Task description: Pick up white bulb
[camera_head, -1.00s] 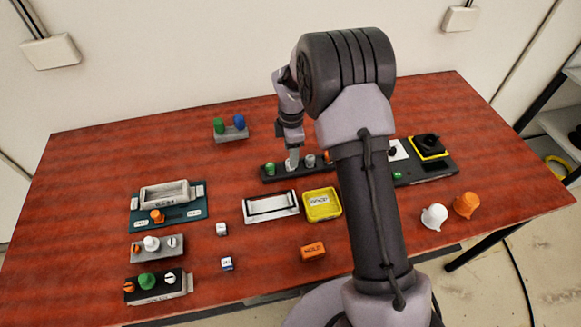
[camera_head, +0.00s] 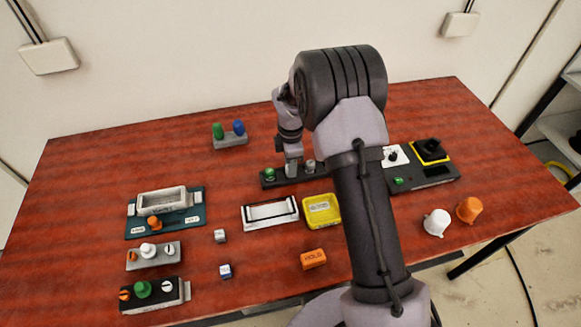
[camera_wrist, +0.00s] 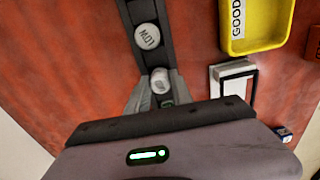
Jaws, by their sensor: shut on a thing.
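A white bulb (camera_wrist: 160,80) with dark lettering on its top sits between the fingertips of my gripper (camera_wrist: 161,90) in the wrist view. The gripper is shut on it. It is over the dark strip (camera_wrist: 131,12); I cannot tell whether it is lifted clear of its seat. In the head view my gripper (camera_head: 293,168) points down at the strip (camera_head: 320,175), and its fingers hide the bulb. A grey-white bulb marked LOW (camera_wrist: 147,36) stands beside it on the strip. A green bulb (camera_head: 269,174) is at the strip's left end.
A yellow tray (camera_head: 322,210) and a white frame (camera_head: 270,214) lie in front of the strip. A white cap (camera_head: 437,222) and an orange cap (camera_head: 468,209) stand at the right. A black-yellow switch (camera_head: 431,151) is behind. My arm covers part of the table.

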